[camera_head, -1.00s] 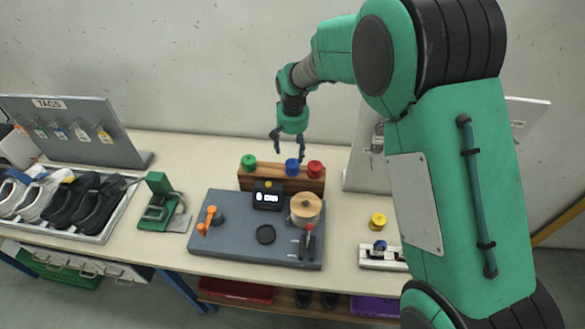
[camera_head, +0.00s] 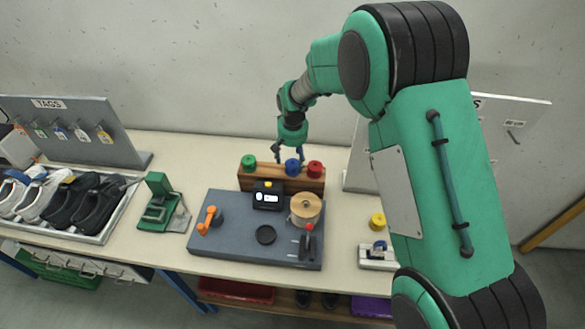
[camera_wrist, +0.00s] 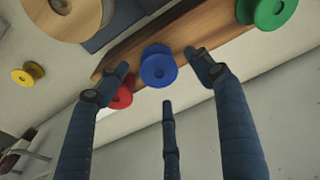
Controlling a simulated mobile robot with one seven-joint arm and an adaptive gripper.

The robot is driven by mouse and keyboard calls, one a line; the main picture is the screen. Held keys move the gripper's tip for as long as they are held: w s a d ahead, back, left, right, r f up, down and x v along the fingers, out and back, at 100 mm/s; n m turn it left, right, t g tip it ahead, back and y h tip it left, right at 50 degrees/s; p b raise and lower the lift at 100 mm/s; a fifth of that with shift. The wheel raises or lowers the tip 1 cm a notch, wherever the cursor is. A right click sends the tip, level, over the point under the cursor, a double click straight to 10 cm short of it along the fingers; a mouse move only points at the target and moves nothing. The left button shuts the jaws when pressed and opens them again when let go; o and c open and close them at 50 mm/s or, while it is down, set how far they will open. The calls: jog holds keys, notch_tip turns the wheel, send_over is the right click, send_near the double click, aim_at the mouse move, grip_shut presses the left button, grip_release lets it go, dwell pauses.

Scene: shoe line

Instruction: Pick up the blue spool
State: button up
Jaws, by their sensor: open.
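The blue spool (camera_head: 292,167) sits on the wooden rack (camera_head: 256,186) between a green spool (camera_head: 249,162) and a red spool (camera_head: 315,168). It also shows in the wrist view (camera_wrist: 158,66), roughly between the spread fingers. My gripper (camera_head: 288,156) is open and empty, just above and behind the blue spool in the head view. In the wrist view my gripper (camera_wrist: 160,62) has two fingers on either side of the blue spool and a third below it. The fingers look apart from the spool, though contact is hard to judge.
The red spool (camera_wrist: 121,97) is close to the left finger in the wrist view. A grey board (camera_head: 225,248) with a small display (camera_head: 267,196) and a large tan spool (camera_head: 306,207) stands in front of the rack. A yellow spool (camera_head: 377,220) lies to the right.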

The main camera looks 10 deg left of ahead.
aim_at(293, 163)
jog(key=shift+w+f, duration=0.2)
jog(key=shift+f, duration=1.85)
jog(key=c, duration=1.2)
